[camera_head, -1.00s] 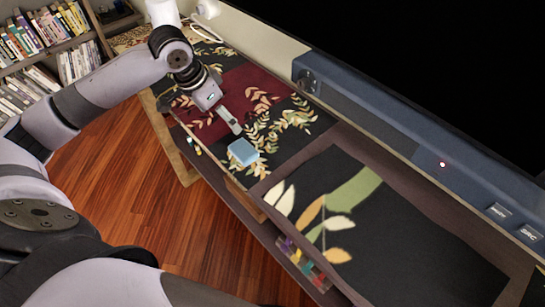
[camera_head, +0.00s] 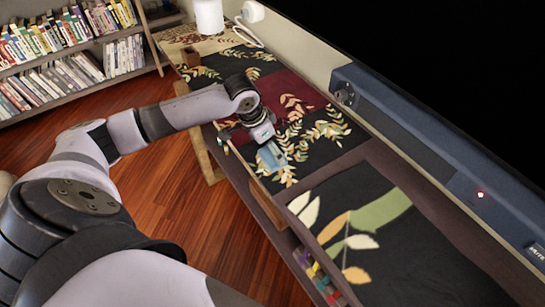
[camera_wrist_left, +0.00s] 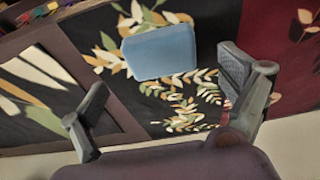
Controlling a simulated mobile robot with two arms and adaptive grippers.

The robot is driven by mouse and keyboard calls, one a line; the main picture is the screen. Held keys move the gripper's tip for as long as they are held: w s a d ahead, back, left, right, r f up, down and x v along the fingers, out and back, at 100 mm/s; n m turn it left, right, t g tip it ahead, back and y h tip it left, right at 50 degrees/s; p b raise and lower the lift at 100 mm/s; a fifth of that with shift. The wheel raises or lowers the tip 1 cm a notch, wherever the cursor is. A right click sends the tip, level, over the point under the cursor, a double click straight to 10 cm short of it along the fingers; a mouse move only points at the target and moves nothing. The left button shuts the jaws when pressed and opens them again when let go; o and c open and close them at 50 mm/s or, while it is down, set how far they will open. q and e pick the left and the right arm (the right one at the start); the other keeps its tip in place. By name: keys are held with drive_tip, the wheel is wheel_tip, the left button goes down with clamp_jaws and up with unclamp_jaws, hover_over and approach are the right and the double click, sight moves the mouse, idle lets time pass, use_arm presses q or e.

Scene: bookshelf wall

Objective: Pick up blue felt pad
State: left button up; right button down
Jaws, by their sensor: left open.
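The blue felt pad (camera_head: 271,156) is a light blue block lying on the leaf-patterned surface of the long shelf, near its front edge. In the left wrist view the pad (camera_wrist_left: 158,53) lies ahead of and between the spread fingers, apart from both. My left gripper (camera_head: 268,143) is right by the pad in the head view and partly covers its far side. In the left wrist view my left gripper (camera_wrist_left: 165,108) is open and empty. My right gripper is not in view.
A dark blue soundbar-like device (camera_head: 430,165) runs along the back. A white cylinder (camera_head: 208,16) stands at the far end. A bookcase (camera_head: 75,55) is at upper left. Small coloured items (camera_head: 318,272) sit at the front edge. The dark leaf-patterned area (camera_head: 420,250) nearer me is clear.

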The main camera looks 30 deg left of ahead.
sight(272, 154)
use_arm(q)
drive_tip(key=x, duration=0.4)
drive_tip(key=shift+a+f, duration=0.1)
drive_tip(key=shift+a, duration=0.05)
drive_tip(key=shift+c, duration=0.4)
drive_tip(key=c, duration=1.2)
drive_tip(key=shift+c, duration=0.3)
wheel_tip(272, 154, up, 20)
drive_tip(key=p, duration=0.1)
